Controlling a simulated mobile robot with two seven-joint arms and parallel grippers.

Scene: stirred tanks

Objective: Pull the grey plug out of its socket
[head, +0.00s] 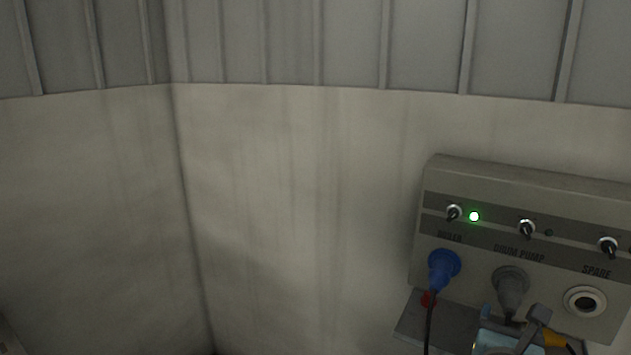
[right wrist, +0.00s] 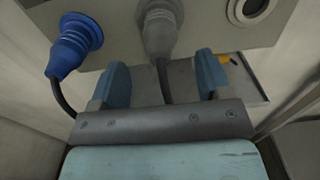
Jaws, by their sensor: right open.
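My right gripper (head: 513,320) is just below the plug in the head view. In the right wrist view my right gripper (right wrist: 160,77) is open, with one blue finger on each side of the cable. The fingers appear short of the plug body and hold nothing. My left gripper is out of view.
A blue plug (head: 442,268) with a dark cable sits in the left socket; the spare socket (head: 585,301) is empty. The panel (head: 520,178) has switches and a lit green lamp (head: 474,216). A grey shelf (head: 412,322) lies below. The wall to the left is bare.

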